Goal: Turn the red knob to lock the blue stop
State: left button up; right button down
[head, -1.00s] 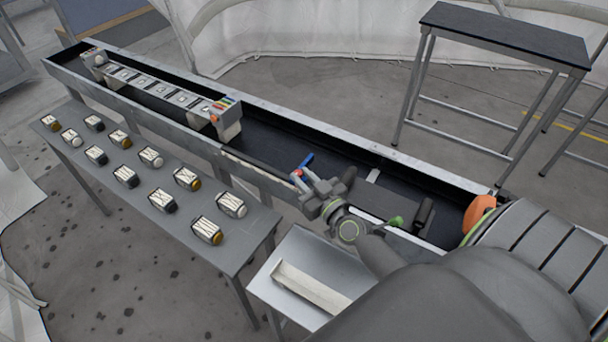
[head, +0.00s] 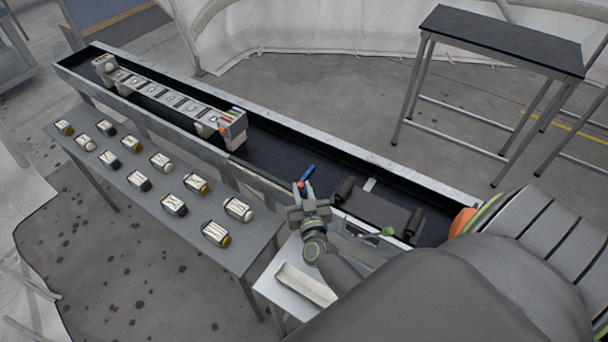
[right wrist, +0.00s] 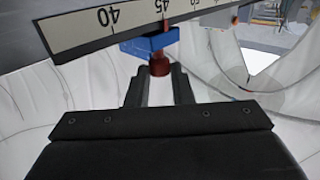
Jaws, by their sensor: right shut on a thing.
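The red knob (head: 301,185) sits at the near edge of the long trough, just under the blue stop (head: 308,172). In the right wrist view the red knob (right wrist: 160,64) hangs below the blue stop (right wrist: 148,46), which is on a pale scale (right wrist: 85,33) near the 45 mark. My right gripper (head: 303,194) reaches the knob from the near side. In the wrist view its two dark fingers (right wrist: 159,75) are shut on the knob's lower end, with their tips on either side of it. My left gripper is not in view.
A long block with several cells (head: 165,95) lies in the trough (head: 265,160). A white tray (head: 305,283) lies below my right arm. A green knob (head: 387,232) is right of the gripper.

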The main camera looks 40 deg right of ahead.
jog(key=shift+w+a+r+m+g+h+p, duration=0.15)
jog(key=shift+m+g+h+p, duration=0.15)
jog(key=shift+m+h+p, duration=0.25)
jog(key=shift+w+a+r+m+g+h+p, duration=0.15)
jog(key=shift+m+g+h+p, duration=0.2)
jog(key=shift+h, duration=0.3)
jog(key=m+g+h, duration=0.2)
jog(key=h, duration=0.1)
jog(key=shift+w+a+f+m, duration=0.1)
jog(key=shift+a+f+m, duration=0.1)
jog(key=shift+f+m, duration=0.1)
pick_arm(q)
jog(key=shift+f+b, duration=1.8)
jog(key=shift+b, duration=1.55)
pick_arm(e)
jog(key=shift+w+a+m+g+h, duration=0.1)
jog(key=shift+w+m+g+h, duration=0.1)
jog(key=shift+m+g+h, duration=1.15)
jog(key=shift+w+a+m+g+h, duration=0.15)
jog(key=shift+m+g+h, duration=0.3)
jog(key=shift+m+g, duration=1.05)
jog(key=shift+w+m+g+h, duration=0.2)
jog(key=shift+m+g+h, duration=0.6)
jog(key=shift+g, duration=1.3)
jog(key=c, duration=1.3)
grip_release()
